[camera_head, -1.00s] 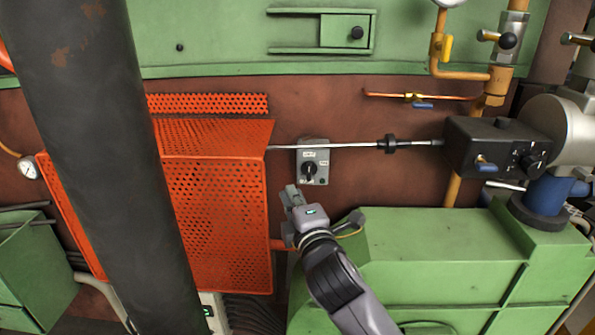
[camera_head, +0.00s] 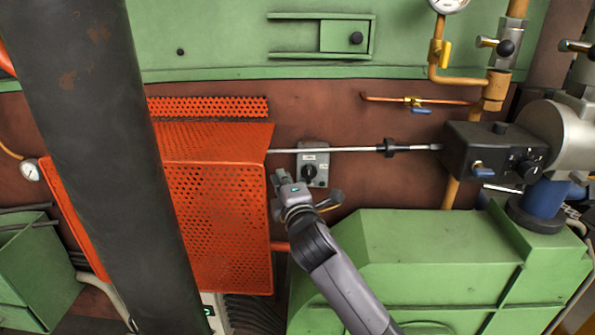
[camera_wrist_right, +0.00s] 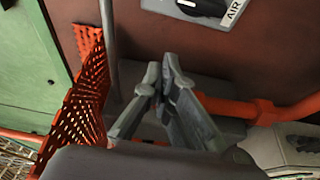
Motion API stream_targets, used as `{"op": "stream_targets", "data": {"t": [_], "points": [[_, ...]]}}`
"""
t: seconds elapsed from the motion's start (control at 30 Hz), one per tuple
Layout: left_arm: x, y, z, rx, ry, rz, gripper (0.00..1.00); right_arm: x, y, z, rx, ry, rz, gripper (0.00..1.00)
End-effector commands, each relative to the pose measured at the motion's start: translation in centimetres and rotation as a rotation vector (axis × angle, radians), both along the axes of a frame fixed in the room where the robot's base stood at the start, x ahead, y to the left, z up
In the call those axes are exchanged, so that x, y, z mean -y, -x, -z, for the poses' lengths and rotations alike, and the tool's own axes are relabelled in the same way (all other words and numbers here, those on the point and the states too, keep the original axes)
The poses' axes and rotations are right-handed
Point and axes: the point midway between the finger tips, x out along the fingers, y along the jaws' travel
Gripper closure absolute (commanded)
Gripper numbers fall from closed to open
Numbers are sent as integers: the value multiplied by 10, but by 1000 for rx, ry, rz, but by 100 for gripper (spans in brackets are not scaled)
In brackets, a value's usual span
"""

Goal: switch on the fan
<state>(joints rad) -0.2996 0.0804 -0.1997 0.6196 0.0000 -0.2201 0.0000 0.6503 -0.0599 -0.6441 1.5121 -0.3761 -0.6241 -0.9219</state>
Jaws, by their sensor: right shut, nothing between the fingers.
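A grey switch box (camera_head: 314,163) with a black rotary knob (camera_head: 309,172) and small white labels is on the brown wall in the head view. My right gripper (camera_head: 279,176) is just left of and slightly below the knob, apart from it as far as I can see. Its fingers are shut and empty. In the right wrist view the fingertips (camera_wrist_right: 155,80) meet, and part of a grey plate with a black knob (camera_wrist_right: 205,5) and a label reading "AIR" shows at the top edge. Nothing visible is named as a fan. My left gripper is not in view.
An orange perforated guard (camera_head: 215,210) stands close to the left of my right gripper. A metal rod (camera_head: 345,149) crosses the box's upper part, leading to a black unit (camera_head: 485,150). A green housing (camera_head: 440,250) lies below right. A dark column (camera_head: 110,150) blocks the left side.

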Motion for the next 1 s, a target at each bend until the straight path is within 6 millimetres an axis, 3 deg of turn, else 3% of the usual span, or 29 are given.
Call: {"op": "stream_targets", "data": {"t": [0.13, 0.2, 0.4, 1.0], "points": [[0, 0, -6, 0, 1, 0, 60, -7, -20, -1, -3, -1, 1, 100], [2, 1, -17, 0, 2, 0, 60, 9, -20, -3, -2, 2, 3, 100], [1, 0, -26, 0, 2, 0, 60, 29, -19, -2, 0, 0, 1, 100], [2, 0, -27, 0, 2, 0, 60, 40, -18, 0, -1, -18, 1, 100]]}}
